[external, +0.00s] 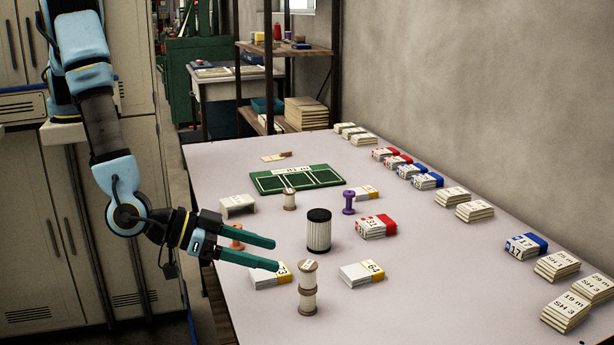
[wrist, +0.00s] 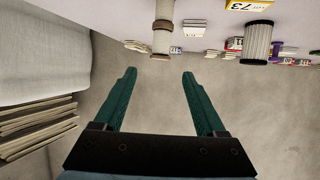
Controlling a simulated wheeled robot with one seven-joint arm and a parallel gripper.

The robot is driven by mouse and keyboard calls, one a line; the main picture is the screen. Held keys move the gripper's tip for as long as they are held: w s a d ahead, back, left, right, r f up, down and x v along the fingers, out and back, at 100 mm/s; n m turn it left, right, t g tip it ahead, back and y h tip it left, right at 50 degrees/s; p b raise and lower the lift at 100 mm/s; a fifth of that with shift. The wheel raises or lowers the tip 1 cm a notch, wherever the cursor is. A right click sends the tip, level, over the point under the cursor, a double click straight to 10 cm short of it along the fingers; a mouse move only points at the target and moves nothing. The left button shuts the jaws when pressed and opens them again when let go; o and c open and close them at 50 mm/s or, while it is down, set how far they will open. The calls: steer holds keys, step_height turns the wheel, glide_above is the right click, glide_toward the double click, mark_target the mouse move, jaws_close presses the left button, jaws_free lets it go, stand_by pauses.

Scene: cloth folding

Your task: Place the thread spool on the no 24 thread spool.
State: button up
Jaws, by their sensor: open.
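Two pale thread spools stand one on the other near the front of the table in the external view. The upper spool (external: 308,275) has brown rims and a small label on top that I cannot read. The lower spool (external: 307,302) is under it, and the stack looks upright. My gripper (external: 276,255) is open and empty, just left of the stack, with its green fingers pointing toward it. In the wrist view the picture is upside down; the stack (wrist: 163,30) is beyond the fingertips of my gripper (wrist: 158,75), with nothing between them. Another pale spool (external: 289,200) stands near the green mat.
A black-topped ribbed cylinder (external: 319,234) stands behind the stack. Labelled card stacks lie on both sides, one yellow-edged (external: 361,274). An orange spool (external: 236,238) is behind my gripper, a purple one (external: 349,203) farther back.

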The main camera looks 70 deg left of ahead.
steer(key=shift+v, duration=1.65)
steer(key=w+a+r+g, duration=0.2)
steer(key=w+a+r, duration=0.3)
steer(key=w, duration=0.4)
steer(key=w+a+r+g, duration=0.2)
steer(key=a, duration=0.6)
steer(key=w+a+r+g, duration=0.1)
steer(key=w+a, duration=0.2)
steer(key=a, duration=0.4)
steer(key=s+a+r+g, duration=0.1)
steer(key=s+a, duration=0.4)
steer(key=a, duration=0.5)
steer(key=s+a+r+g+y, duration=0.1)
steer(key=s+a+g, duration=0.2)
steer(key=a, duration=0.8)
steer(key=s+a+r+n+g+y, duration=0.1)
steer(key=s+a+r+g, duration=0.1)
steer(key=s+a, duration=0.6)
steer(key=a, duration=0.2)
steer(key=shift+a+g, duration=0.3)
steer(key=shift+g, duration=0.1)
